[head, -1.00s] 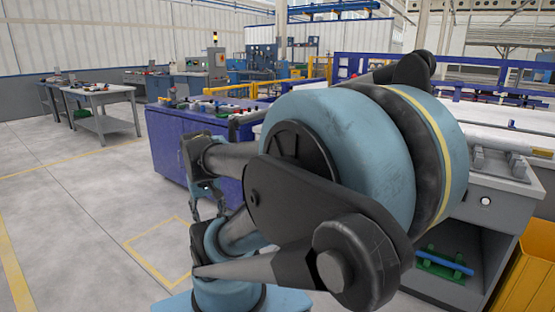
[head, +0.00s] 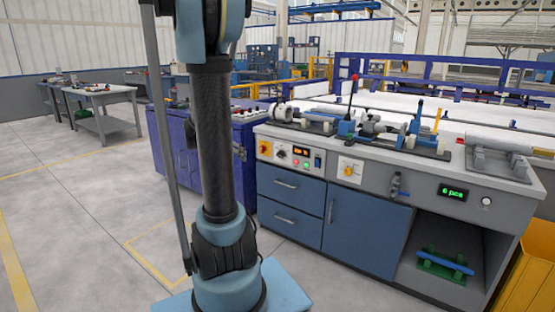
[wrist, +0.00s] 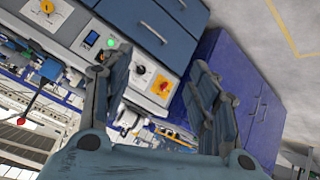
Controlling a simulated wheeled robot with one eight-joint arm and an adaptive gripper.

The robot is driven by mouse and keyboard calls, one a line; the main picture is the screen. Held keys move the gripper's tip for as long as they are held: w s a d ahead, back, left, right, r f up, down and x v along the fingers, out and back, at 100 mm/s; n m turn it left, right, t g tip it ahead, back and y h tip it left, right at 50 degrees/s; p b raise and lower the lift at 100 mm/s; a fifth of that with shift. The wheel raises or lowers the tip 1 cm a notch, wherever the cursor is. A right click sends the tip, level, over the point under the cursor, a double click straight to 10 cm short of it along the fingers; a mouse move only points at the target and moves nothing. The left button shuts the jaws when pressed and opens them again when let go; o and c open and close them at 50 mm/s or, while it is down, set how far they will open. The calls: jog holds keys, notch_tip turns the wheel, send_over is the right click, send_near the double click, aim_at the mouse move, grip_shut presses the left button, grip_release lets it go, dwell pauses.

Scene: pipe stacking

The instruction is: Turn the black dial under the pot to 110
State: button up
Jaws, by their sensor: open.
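The black dial (head: 281,153) is a small round knob on the light control panel (head: 310,172) at the bench's upper left front. In the wrist view the dial (wrist: 141,70) shows on the panel, in the gap between my fingers in the picture. My gripper (wrist: 163,64) is open and empty, its two fingers spread, some way off from the panel. The dial's scale marks are too small to read. My gripper is out of the head view.
Levers and a vise-like fixture (head: 370,128) stand on the benchtop. Blue cabinets (head: 365,228) are below. Floor in front is clear.

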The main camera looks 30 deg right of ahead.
jog(key=w+d+f+m+h, duration=0.2)
jog(key=w+d+h, duration=0.1)
jog(key=w+d, duration=0.55)
jog(key=m+t+h, duration=0.3)
jog(key=m+h, duration=0.1)
jog(key=h, duration=0.1)
send_near(279, 155)
jog(key=x, duration=0.9)
jog(key=shift+d, duration=0.15)
jog(key=shift+f, duration=0.1)
jog(key=c, duration=1.1)
